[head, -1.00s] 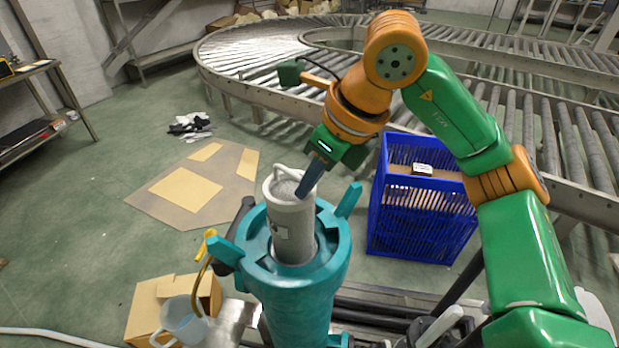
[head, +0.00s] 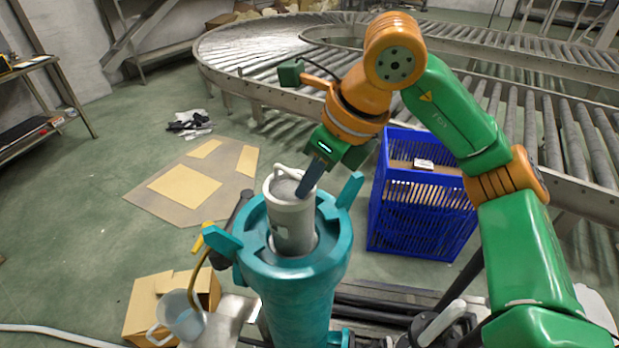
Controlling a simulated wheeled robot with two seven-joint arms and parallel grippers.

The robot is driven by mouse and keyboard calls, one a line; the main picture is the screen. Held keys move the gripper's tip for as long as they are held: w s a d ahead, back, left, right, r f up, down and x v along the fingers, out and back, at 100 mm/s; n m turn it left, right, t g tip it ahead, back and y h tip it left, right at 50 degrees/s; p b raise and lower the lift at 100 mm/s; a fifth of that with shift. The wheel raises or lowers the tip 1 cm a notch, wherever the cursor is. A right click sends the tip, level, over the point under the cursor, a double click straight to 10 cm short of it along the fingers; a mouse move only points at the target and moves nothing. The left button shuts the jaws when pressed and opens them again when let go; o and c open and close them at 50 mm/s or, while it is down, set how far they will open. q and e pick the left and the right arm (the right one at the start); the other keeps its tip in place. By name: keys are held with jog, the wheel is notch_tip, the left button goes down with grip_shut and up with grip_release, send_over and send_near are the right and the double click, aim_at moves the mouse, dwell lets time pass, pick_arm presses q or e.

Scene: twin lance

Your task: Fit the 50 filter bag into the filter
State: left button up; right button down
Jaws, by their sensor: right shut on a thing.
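The filter bag (head: 291,222), a light grey cylinder with a loop handle on top, stands upright in the mouth of the teal filter housing (head: 305,272). Its upper part shows above the housing's rim, and its lower part is hidden inside. My right gripper (head: 306,187) reaches down from the upper right and is shut on the bag's top rim, at its right side. The housing is open at the top, with lugs sticking out around its rim. I cannot see any "50" marking clearly. My left gripper is not in view.
A blue crate (head: 418,222) stands right of the housing. A cardboard box (head: 143,305) and a clear jug (head: 181,318) are at the lower left. Flat cardboard (head: 168,208) lies on the floor. A roller conveyor (head: 258,60) curves behind.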

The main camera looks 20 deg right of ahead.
aim_at(310, 242)
jog(key=shift+f+b, duration=6.85)
jog(key=shift+f, duration=0.9)
jog(key=c, duration=1)
grip_release()
jog(key=shift+o, duration=0.6)
jog(key=shift+w+d+f, duration=0.1)
jog(key=shift+d+f, duration=0.05)
jog(key=shift+d, duration=0.05)
jog(key=shift+r, duration=0.35)
jog(key=p+v, duration=0.1)
jog(key=v, duration=0.5)
jog(key=shift+s+d+r, duration=0.1)
jog(key=shift+s+r, duration=0.2)
jog(key=shift+s, duration=0.05)
jog(key=shift+w+f, duration=0.1)
jog(key=shift+w, duration=0.2)
jog(key=shift+s, duration=0.1)
